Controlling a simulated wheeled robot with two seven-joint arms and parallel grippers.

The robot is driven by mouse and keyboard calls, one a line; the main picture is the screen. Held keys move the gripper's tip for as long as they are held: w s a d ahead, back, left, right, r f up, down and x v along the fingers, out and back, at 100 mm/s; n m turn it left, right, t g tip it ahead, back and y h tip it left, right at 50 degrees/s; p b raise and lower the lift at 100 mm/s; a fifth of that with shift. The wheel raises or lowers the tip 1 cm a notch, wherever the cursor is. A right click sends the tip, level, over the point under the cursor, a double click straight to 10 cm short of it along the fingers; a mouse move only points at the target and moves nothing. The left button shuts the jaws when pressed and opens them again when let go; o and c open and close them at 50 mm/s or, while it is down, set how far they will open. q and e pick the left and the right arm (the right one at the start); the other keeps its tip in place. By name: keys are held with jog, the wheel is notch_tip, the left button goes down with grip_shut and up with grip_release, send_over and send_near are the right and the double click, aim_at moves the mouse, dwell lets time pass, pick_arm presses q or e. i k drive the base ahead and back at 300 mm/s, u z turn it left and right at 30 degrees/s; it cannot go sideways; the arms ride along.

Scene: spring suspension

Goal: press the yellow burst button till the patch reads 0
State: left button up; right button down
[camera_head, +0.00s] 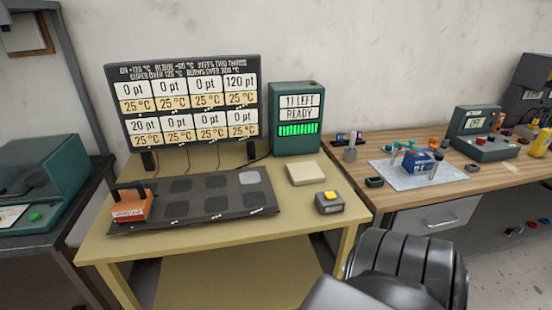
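The yellow button (330,196) sits on a small dark grey box (329,207) at the right of the yellowish table. Several square patches lie in two rows on a dark mat (128,229). The display board (183,64) reads 120 pt at top right, 20 pt at bottom left, 0 pt elsewhere, and 25 °C in every cell. A green box (293,85) reads "11 LEFT" and "READY" above a green bar. Neither gripper is in view.
An orange block with a black handle (132,206) stands at the mat's left end. A beige pad (306,173) lies behind the button box. A wooden bench (370,145) with small parts is at right. A black ribbed shape fills the lower right; I cannot tell what it is.

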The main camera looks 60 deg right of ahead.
aim_at(330, 196)
jog(key=u, duration=0.1)
jog(key=i, duration=1.1)
jog(key=z, duration=1.65)
